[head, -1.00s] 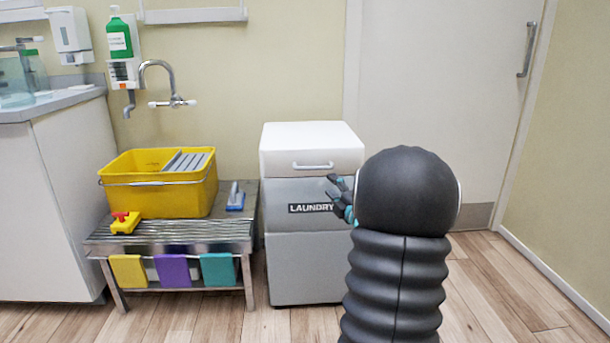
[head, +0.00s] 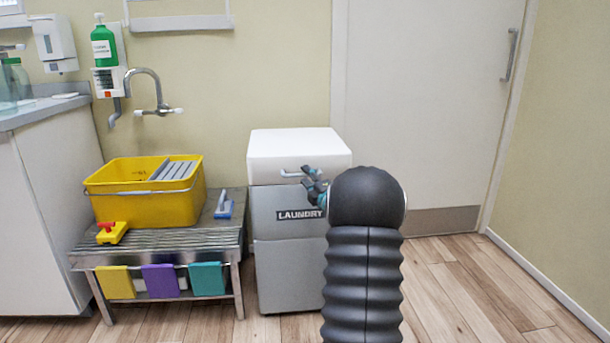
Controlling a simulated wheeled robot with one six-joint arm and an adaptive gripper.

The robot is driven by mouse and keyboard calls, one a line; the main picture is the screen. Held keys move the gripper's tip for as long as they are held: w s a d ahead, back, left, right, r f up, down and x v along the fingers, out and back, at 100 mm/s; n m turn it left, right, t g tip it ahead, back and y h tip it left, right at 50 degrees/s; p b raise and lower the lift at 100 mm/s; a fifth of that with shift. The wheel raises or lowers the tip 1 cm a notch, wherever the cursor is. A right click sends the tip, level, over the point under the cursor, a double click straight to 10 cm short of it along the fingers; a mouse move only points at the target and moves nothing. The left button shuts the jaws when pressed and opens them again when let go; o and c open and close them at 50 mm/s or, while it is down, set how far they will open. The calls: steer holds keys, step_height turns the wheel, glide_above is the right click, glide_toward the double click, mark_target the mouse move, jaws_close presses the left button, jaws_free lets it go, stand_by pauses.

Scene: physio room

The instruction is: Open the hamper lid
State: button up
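The laundry hamper (head: 283,270) is a grey box against the wall, with a "LAUNDRY" label on its front. Its white lid (head: 297,144) is down on top, with a pale bar handle (head: 291,175) on the lid's front face. My gripper (head: 309,178) is in front of the lid's front, by the right end of the handle and partly covering it. The dark fingers with teal parts look spread apart; I cannot tell whether they touch the handle. My arm hides the hamper's lower right side.
A metal bench (head: 160,252) stands left of the hamper, holding a yellow bucket (head: 150,208), a blue-handled brush (head: 224,206) and a small yellow-and-red item (head: 112,234). A wall tap (head: 157,100) is above. A closed door (head: 420,100) and clear floor (head: 480,285) lie to the right.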

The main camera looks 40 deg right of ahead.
steer(key=shift+x, duration=0.9)
jaws_close()
